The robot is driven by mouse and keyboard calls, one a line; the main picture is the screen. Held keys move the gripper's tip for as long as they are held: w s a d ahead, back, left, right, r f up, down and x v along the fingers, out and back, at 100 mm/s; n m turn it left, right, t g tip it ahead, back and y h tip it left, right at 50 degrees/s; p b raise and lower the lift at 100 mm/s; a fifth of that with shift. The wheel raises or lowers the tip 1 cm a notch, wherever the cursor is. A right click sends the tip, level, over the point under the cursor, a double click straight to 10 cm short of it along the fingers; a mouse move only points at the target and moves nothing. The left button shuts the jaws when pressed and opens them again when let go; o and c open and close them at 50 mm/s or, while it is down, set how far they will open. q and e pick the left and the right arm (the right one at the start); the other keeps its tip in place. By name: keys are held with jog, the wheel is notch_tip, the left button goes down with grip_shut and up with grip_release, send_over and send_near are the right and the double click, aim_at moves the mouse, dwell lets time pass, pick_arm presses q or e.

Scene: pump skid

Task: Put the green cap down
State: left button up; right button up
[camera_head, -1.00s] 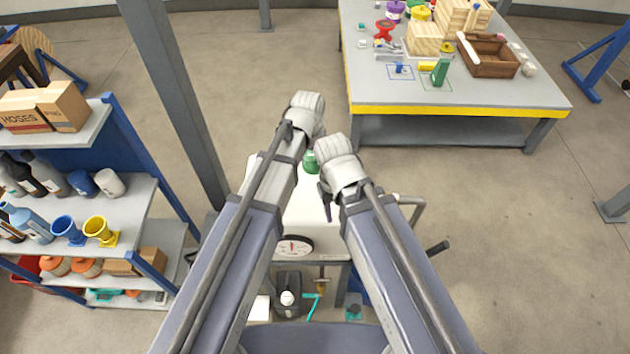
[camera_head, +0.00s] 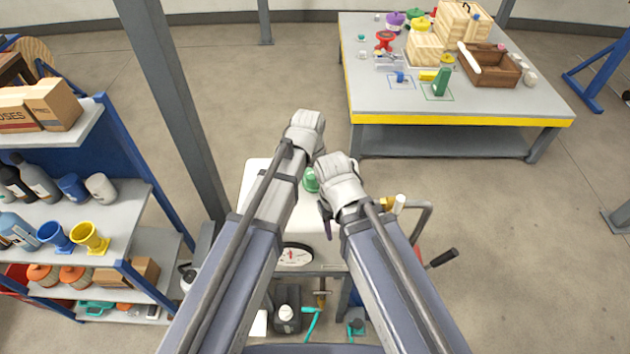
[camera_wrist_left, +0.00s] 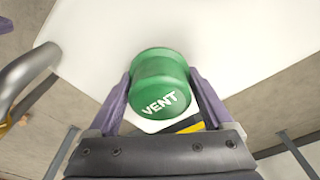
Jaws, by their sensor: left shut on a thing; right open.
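The green cap, marked VENT, (camera_wrist_left: 158,90) sits between the purple fingers of my left gripper (camera_wrist_left: 160,78), which is shut on it, in the left wrist view. In the head view the cap (camera_head: 311,181) shows between my two wrists, over the white top of a cart (camera_head: 257,181). I cannot tell whether the cap touches that top. My right gripper (camera_head: 326,214) is just right of and below the cap, open and apart from it. Its fingers are mostly hidden by its own wrist.
A round dial gauge (camera_head: 294,254) is at the cart's near edge. A brass and white fitting (camera_head: 393,204) and a grey handle rail (camera_head: 424,219) are right of my right arm. A stocked shelf (camera_head: 133,201) stands left, a loaded workbench (camera_head: 487,104) back right.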

aim_at(312, 175)
pick_arm(q)
jog(key=shift+f, duration=0.1)
jog(key=shift+f, duration=0.15)
jog(key=o, duration=1.3)
jog(key=shift+r, duration=0.2)
jog(key=r+p, duration=0.8)
jog(key=s+a+r+p, duration=0.1)
jog(key=r+p, duration=0.3)
jog(key=shift+s, duration=0.1)
jog(key=shift+d, duration=0.1)
